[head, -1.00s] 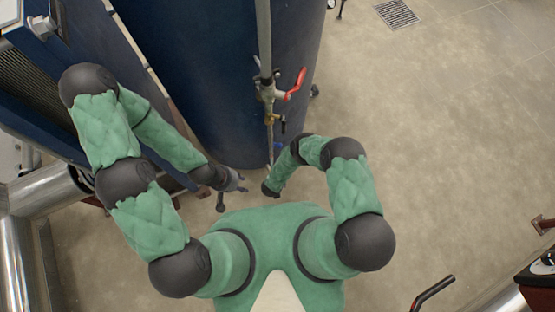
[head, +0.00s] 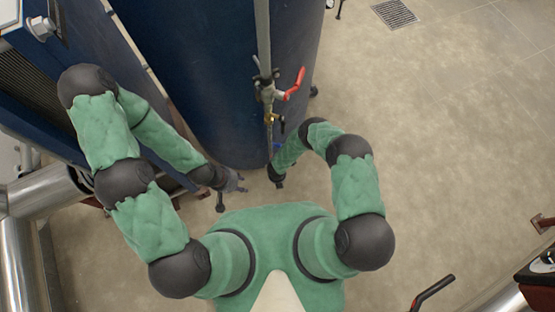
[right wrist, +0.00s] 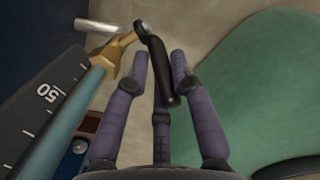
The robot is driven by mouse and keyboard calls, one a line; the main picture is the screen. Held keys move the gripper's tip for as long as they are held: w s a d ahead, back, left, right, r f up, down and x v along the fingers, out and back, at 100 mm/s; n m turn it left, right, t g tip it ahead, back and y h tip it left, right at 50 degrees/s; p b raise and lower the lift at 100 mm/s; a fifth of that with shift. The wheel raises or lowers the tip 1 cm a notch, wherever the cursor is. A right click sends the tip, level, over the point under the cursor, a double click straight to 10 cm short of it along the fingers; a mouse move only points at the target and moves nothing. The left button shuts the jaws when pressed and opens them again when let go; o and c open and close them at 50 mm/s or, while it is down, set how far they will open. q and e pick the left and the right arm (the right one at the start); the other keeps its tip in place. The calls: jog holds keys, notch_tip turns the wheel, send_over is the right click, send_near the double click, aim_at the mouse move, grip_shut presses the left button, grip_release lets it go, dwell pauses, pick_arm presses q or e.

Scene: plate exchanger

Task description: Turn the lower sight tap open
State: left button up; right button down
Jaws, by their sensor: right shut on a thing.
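In the right wrist view the lower sight tap shows as a brass body (right wrist: 106,56) with a black lever (right wrist: 158,62). My right gripper (right wrist: 160,82) is shut on the lever, its purple fingers on both sides and behind it. The lever slants down from its pivot into the fingers. In the head view my right gripper (head: 278,180) is low at the front of the blue tank, and the lower tap cannot be made out there. My left gripper (head: 241,184) hangs to its left, its small fingers apart and empty.
A teal sight tube (right wrist: 62,122) runs beside a dark scale (right wrist: 40,108) marked 50. In the head view a red-handled valve (head: 294,84) sticks out of the pipe on the blue tank (head: 200,80). Blue plates stand at left. The floor (head: 440,150) at right is mostly clear.

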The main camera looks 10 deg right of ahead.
jog(key=shift+w+d+g, duration=0.1)
jog(key=shift+d+g, duration=0.05)
jog(key=shift+g, duration=0.15)
jog(key=shift+r+y, duration=0.1)
jog(key=shift+y, duration=0.2)
jog(key=c, duration=1)
grip_release()
jog(key=shift+c, duration=0.2)
